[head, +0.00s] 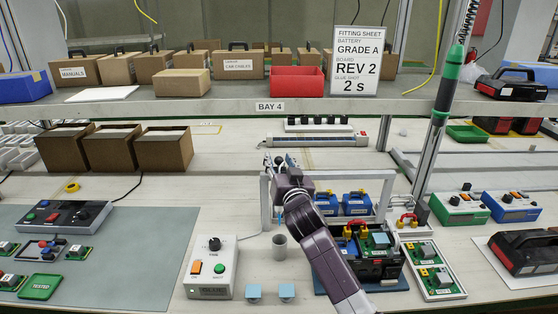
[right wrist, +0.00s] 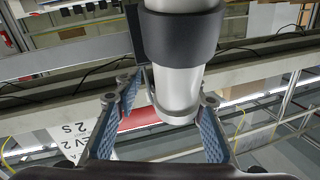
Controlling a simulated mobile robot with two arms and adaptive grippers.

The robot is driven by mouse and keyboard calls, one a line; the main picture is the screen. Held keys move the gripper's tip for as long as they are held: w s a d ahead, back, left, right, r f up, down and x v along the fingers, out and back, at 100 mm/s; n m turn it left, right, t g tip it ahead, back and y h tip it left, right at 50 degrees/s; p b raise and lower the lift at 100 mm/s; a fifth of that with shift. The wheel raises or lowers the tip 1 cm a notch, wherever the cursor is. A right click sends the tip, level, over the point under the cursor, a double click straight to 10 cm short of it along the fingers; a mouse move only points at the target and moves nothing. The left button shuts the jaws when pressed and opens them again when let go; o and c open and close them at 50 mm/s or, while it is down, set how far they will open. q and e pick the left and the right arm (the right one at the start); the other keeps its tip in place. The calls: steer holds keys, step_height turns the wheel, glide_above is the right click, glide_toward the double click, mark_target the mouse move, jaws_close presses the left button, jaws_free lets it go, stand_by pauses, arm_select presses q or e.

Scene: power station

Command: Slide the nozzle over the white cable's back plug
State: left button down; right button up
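My right gripper (head: 278,163) reaches up over the bench's middle in the head view. In the right wrist view, its two blue-padded fingers (right wrist: 160,130) are apart. A pale cylinder with a dark band (right wrist: 178,60) comes from the top edge, its end near the fingertips; a gap shows on its left, and contact on its right cannot be told. I cannot tell whether it is the nozzle. A green and black tool (head: 440,115) hangs tilted at the right. A small grey cup (head: 280,246) stands below the gripper. I cannot identify the white cable's back plug. My left gripper is out of view.
A white control box (head: 212,268) stands left of the cup, with two light-blue blocks (head: 287,292) nearby. A dark assembly with a board (head: 378,242) sits right of my arm. A white frame (head: 265,205) stands behind. The shelf (head: 225,107) with a red bin (head: 297,80) runs above.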

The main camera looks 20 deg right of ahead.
steer(key=shift+w, duration=0.1)
jaws_close()
stand_by(0.3)
steer(key=shift+d, duration=0.1)
